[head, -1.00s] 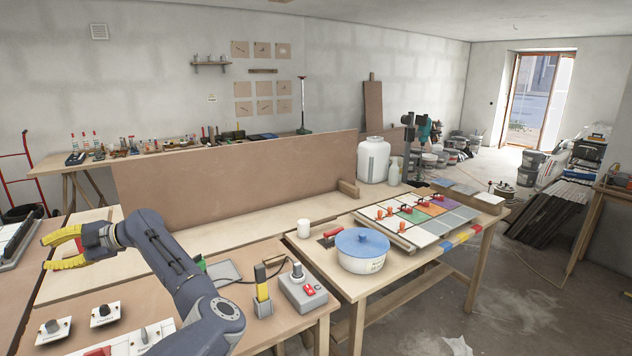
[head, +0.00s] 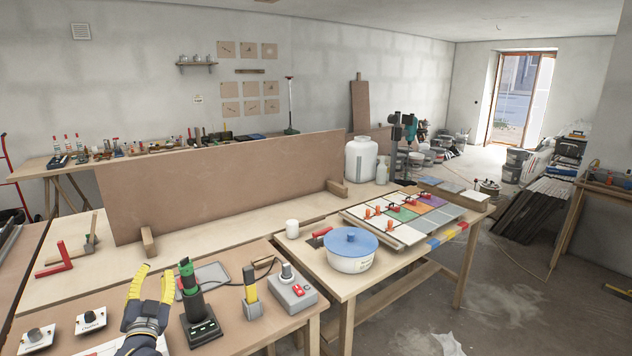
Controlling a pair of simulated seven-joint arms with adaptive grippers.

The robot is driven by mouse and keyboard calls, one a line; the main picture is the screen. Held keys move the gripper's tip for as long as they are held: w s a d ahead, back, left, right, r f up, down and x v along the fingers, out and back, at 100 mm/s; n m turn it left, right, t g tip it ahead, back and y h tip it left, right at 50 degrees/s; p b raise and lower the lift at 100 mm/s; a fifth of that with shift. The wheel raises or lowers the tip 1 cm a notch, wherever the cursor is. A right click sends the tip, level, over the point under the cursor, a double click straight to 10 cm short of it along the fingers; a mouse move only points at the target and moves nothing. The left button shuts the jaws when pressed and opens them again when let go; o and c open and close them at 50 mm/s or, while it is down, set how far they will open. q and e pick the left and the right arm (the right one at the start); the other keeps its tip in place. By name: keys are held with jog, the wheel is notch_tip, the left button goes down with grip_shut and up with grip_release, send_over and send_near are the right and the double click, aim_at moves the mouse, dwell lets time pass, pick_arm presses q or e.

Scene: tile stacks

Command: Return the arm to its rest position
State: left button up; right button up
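My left gripper (head: 152,283) is at the bottom left of the head view. Its two yellow fingers point up and are spread apart, with nothing between them. Its dark wrist runs off the bottom edge. My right gripper is not in view. Colored tiles (head: 446,214) lie in rows on the right-hand table, with several orange and red clips along them. The gripper is far from these tiles.
Knob plates (head: 92,320) lie left.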

pick_arm(q)
jog(key=s+d+f+m+g+h, duration=0.2)
jog(key=s+d+f+g, duration=0.2)
jog(key=s+d+f, duration=0.45)
jog(key=s+d+f+m+g+h, duration=0.2)
jog(key=s+d+f+g, duration=0.3)
jog(key=f, duration=0.6)
jog(key=s+d+f+m+g+y, duration=0.1)
jog(key=s+f+g, duration=0.15)
jog(key=s, duration=0.85)
jog(key=s+d+f+g, duration=0.1)
jog(key=s+f, duration=0.3)
jog(key=s, duration=0.6)
jog(key=s+d+f+g+h, duration=0.1)
jog(key=d+f, duration=0.2)
jog(key=f, duration=1.3)
jog(key=s+d+f+g+h, duration=0.2)
jog(key=d+f, duration=0.1)
jog(key=f, duration=1.2)
jog(key=s+f+n+g+h, duration=0.1)
jog(key=s+f+n+g, duration=0.2)
jog(key=s+f, duration=1.7)
jog(key=shift+s+f, duration=0.25)
jog(key=shift+s, duration=0.6)
